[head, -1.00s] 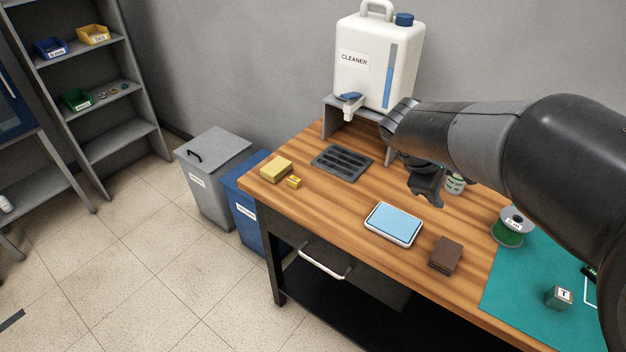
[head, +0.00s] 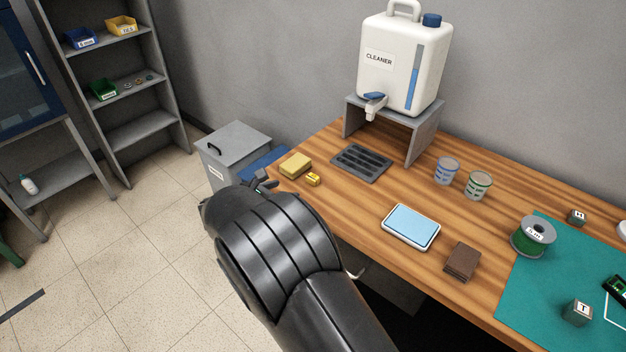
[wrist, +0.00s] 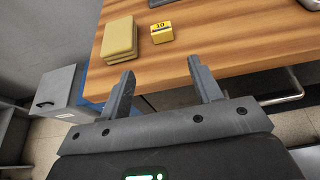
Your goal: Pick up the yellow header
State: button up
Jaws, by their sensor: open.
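The yellow header (head: 313,179) is a small yellow block near the left end of the wooden bench. In the wrist view it shows as a small yellow block (wrist: 162,33) with a dark number on top, just beyond my gripper. My gripper (wrist: 161,67) is open, with nothing between its fingers, short of the bench's edge. In the head view my gripper (head: 262,181) is partly hidden by my arm, left of the header and apart from it.
A larger yellow sponge-like block (head: 295,165) lies beside the header, left of it. A dark slotted tray (head: 361,163) lies behind. The bench edge (wrist: 240,70) runs below the fingers. A grey bin (head: 237,147) stands left of the bench.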

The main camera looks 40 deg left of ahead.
send_near(311, 180)
jog(key=w+f, duration=0.2)
jog(key=shift+w+a, duration=0.3)
jog(key=shift+w, duration=0.05)
jog(key=x, duration=0.5)
jog(key=shift+w+d+r, duration=0.2)
jog(key=shift+w+r, duration=0.05)
jog(key=c, duration=1.1)
